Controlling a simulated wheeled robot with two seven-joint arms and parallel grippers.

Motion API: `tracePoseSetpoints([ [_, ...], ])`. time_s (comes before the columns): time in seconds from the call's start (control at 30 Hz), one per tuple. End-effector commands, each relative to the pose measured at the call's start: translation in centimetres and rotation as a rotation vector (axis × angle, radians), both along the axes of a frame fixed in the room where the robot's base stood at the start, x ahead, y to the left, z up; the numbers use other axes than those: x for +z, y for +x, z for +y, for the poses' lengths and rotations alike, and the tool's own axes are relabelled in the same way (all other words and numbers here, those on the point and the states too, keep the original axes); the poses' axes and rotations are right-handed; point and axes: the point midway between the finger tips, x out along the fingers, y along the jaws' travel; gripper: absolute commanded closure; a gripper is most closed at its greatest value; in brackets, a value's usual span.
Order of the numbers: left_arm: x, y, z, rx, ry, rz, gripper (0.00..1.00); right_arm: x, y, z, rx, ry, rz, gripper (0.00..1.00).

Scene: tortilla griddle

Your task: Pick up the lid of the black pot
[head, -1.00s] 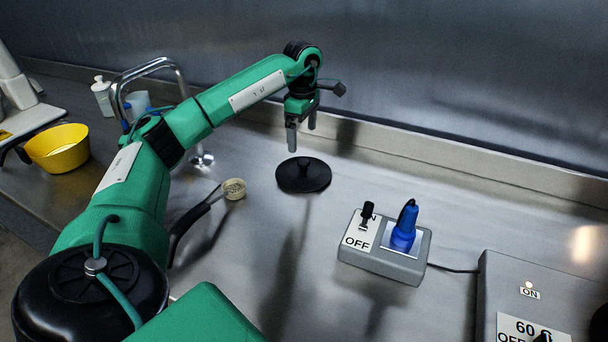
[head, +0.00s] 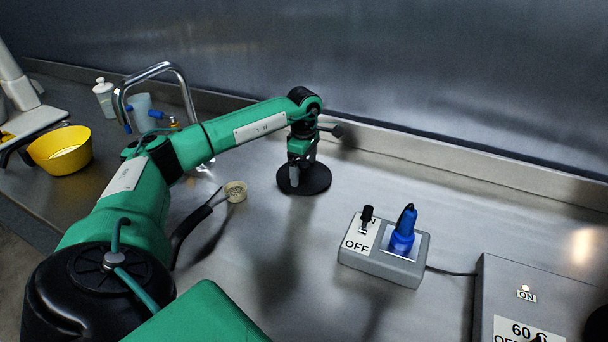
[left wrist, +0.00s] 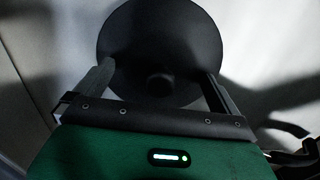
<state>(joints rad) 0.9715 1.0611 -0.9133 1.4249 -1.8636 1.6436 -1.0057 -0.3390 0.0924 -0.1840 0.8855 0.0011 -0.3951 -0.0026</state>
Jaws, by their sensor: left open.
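The black round lid (head: 318,182) lies flat on the steel counter in the middle of the head view. It fills the upper middle of the left wrist view (left wrist: 160,35), with its round knob (left wrist: 159,84) showing between my fingers. My left gripper (head: 298,178) points down over the lid, fingers spread to either side of the knob. In the left wrist view my left gripper (left wrist: 157,80) is open, and the fingers do not appear to touch the knob. In the head view the knob is hidden behind the gripper. I do not see the black pot itself.
A grey switch box (head: 385,250) with a blue plug stands right of the lid, and a larger grey control box (head: 490,285) is further right. A yellow bowl (head: 62,150) and a faucet (head: 150,70) are at far left.

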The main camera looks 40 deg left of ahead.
Motion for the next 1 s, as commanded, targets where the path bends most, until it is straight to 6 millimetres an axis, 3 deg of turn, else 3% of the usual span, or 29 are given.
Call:
tracePoseSetpoints([
  [0.07,0.0,0.0,0.0,0.0,0.0,0.0,0.08,0.0,0.0,0.0,0.0,0.0,0.0,0.51],
  [0.5,-0.1,0.0,0.0,0.0,0.001,0.001,0.93,0.2,0.6,0.5,-0.001,0.006,-0.009,0.51],
  [0.83,0.1,0.0,0.0,0.0,0.001,0.001,0.93,0.1,0.1,0.5,-0.001,0.006,-0.002,0.51],
  [1.0,1.4,0.1,0.0,0.0,0.001,-0.002,0.93,-0.1,-0.2,0.5,-0.002,0.005,0.004,0.51],
])
